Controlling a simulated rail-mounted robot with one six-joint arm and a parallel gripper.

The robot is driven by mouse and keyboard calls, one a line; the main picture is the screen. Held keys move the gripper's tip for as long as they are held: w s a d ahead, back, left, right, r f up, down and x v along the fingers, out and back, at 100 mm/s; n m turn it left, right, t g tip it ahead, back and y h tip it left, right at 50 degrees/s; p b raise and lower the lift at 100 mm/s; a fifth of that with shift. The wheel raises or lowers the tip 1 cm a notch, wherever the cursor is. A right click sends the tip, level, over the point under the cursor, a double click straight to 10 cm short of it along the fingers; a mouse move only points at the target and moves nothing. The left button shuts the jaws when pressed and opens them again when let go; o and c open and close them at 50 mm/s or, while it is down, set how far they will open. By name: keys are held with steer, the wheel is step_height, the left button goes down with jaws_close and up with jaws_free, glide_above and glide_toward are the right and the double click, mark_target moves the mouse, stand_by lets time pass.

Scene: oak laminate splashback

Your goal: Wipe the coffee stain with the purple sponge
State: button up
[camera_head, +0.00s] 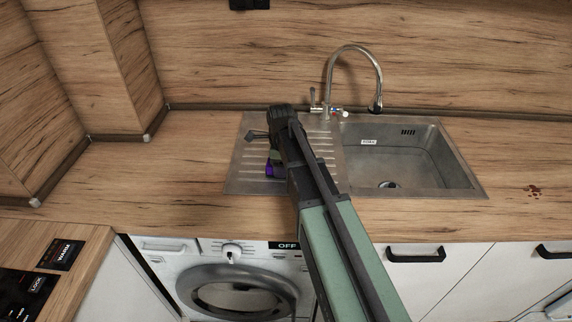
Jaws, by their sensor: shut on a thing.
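The purple sponge (274,170) is on or just above the metal drainboard (241,180) left of the sink bowl, mostly hidden by my arm. My gripper (272,160) is over the drainboard and shut on the sponge; its fingers are largely hidden. I cannot tell whether the sponge touches the drainboard. The coffee stain (533,190) is a small cluster of dark brown spots on the wooden counter at the far right, beyond the sink bowl. My gripper is well to the left of it.
The sink bowl (400,160) and the curved tap (352,48) lie between my gripper and the stain. A washing machine (235,285) is below the counter. A black hob (25,292) is at the lower left. The counter (165,170) left of the drainboard is clear.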

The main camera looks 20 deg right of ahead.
mark_target(258, 172)
steer(key=shift+w+a, duration=0.45)
steer(key=shift+a, duration=0.7)
steer(key=shift+w+a, duration=0.5)
steer(key=shift+a, duration=0.6)
steer(key=shift+w+a, duration=0.45)
steer(key=shift+a, duration=0.7)
steer(key=shift+a+r, duration=0.1)
steer(key=shift+r, duration=0.15)
step_height(258, 172, up, 5)
steer(key=p, duration=0.5)
steer(key=shift+r+p, duration=0.15)
steer(key=shift+p, duration=0.25)
steer(key=shift+w, duration=0.1)
step_height(258, 172, up, 3)
steer(key=p, duration=0.3)
